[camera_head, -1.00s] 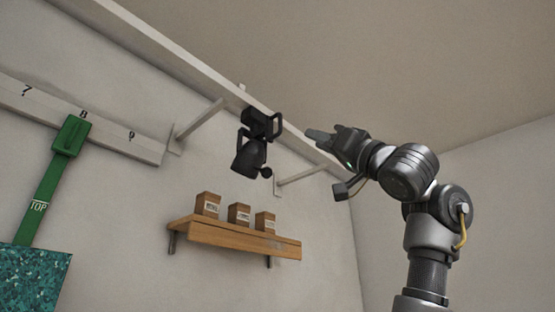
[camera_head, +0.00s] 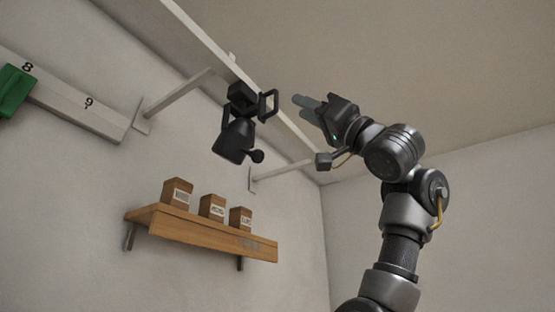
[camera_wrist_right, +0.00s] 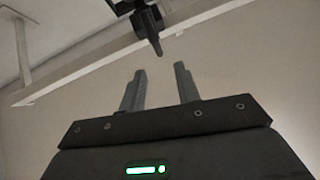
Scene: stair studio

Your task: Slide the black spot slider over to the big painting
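The black spot slider (camera_head: 236,138) hangs from the white rail (camera_head: 215,48) high on the wall, with a loop handle (camera_head: 269,104) on its right side and a lamp head tilted down. In the right wrist view part of the black spot slider (camera_wrist_right: 146,22) shows at the top, beyond the fingertips. My right gripper (camera_head: 304,107) is to the right of the handle, apart from it, with its fingers pointing left toward it. In the right wrist view my right gripper (camera_wrist_right: 160,80) is open and empty. The big painting is not visible. My left gripper is not in view.
A wooden shelf (camera_head: 205,238) with three small labelled boxes (camera_head: 212,207) is on the wall below the slider. White brackets (camera_head: 180,95) support the rail. A numbered white board (camera_head: 75,108) with a green slider (camera_head: 14,88) is at the left.

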